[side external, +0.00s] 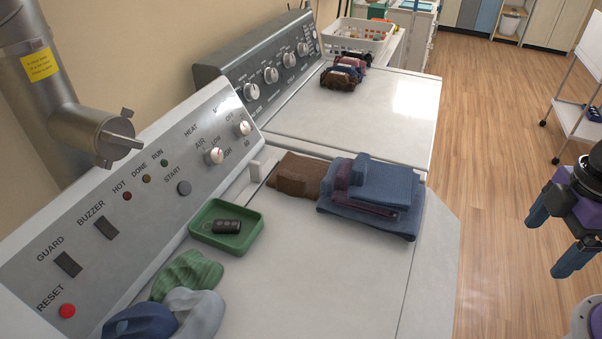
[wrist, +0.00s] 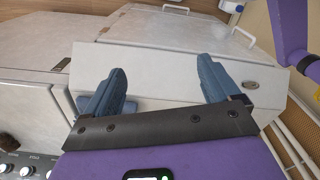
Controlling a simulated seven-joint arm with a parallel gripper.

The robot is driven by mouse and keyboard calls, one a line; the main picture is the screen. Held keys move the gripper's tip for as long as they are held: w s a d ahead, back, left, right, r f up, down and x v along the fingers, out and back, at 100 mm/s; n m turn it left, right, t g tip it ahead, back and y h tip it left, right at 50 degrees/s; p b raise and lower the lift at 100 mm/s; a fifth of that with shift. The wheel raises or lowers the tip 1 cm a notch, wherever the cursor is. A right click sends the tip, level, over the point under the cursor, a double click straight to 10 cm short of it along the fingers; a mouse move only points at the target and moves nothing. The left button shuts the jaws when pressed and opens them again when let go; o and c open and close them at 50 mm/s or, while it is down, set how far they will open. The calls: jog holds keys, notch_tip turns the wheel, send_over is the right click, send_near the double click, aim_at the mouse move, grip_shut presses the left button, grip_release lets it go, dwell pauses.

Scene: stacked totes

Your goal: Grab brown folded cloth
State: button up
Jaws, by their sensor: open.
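The brown folded cloth (side external: 297,174) lies on the near white machine top, close to the control panel. It sits beside a stack of blue folded cloth (side external: 392,187) with a dark purple layer; whether they touch is unclear. My gripper (side external: 553,240) is at the right edge of the side view, out past the machine and well away from the cloth. In the wrist view my gripper (wrist: 160,66) has its two blue fingers wide apart with nothing between the tips. A small blue patch shows by the left finger there. I cannot make out the brown cloth in that view.
A green tray (side external: 251,237) holds a dark remote-like object. Green, grey and blue crumpled cloths (side external: 187,275) lie at the front left. Several dark rolls (side external: 345,72) lie on the far machine. A metal duct (side external: 70,100) hangs at left. The machine's front right top is clear.

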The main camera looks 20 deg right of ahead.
jog(key=w+a+n+t+h, duration=0.45)
jog(key=w+a+n, duration=0.35)
jog(key=w+a, duration=1.2)
jog(key=n+t+h, duration=0.5)
jog(key=n+h, duration=0.1)
send_near(291, 177)
jog(key=shift+y, duration=0.25)
jog(key=x, duration=0.4)
jog(key=shift+d+f, duration=0.3)
jog(key=shift+d, duration=0.15)
jog(key=shift+w+r+x, duration=0.15)
jog(key=shift+x, duration=1.3)
jog(key=shift+w+r+x, duration=0.1)
jog(key=shift+r+x, duration=0.05)
jog(key=shift+x, duration=1.3)
jog(key=c, duration=1)
